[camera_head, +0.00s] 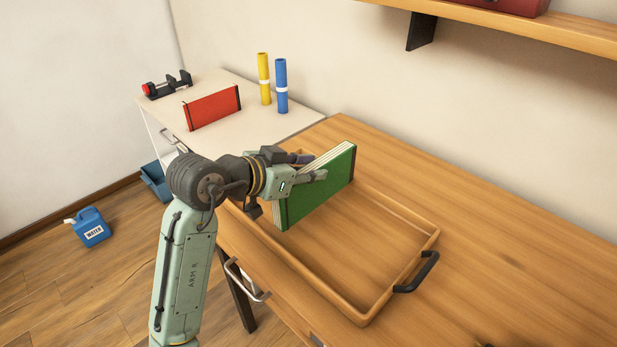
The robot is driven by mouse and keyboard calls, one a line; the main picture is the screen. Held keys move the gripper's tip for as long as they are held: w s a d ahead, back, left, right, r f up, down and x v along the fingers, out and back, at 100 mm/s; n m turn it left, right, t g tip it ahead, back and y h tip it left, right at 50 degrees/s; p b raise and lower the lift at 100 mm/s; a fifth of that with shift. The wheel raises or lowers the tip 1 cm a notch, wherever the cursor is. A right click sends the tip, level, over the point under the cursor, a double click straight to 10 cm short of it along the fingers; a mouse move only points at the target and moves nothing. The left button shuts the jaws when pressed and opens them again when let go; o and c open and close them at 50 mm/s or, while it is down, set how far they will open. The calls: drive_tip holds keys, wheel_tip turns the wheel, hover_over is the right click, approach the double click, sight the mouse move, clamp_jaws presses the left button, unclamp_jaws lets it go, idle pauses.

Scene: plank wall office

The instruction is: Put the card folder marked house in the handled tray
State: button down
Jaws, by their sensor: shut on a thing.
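My gripper (306,167) is shut on a green card folder (325,188) with dark edge strips and pale pages. The folder stands upright on its long edge and shows over the left part of the handled tray. I cannot tell whether its bottom edge touches the tray floor. The handled tray (370,317) is wooden with a low rim and a black handle at its right end; it lies on the wooden table. A red folder (212,107) stands upright on the white table at the back left. No house mark is readable on either folder.
The white table (290,122) also holds a yellow tube (264,80), a blue tube (281,87) and a black vise-like tool (167,84). A shelf (540,30) juts from the wall above. A blue water can (89,228) stands on the floor. The wooden table is clear right of the tray.

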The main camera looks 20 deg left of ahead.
drive_tip(key=shift+f+p, duration=0.4)
drive_tip(key=shift+f, duration=1.25)
drive_tip(key=shift+f, duration=0.1)
drive_tip(key=c, duration=1.3)
unclamp_jaws()
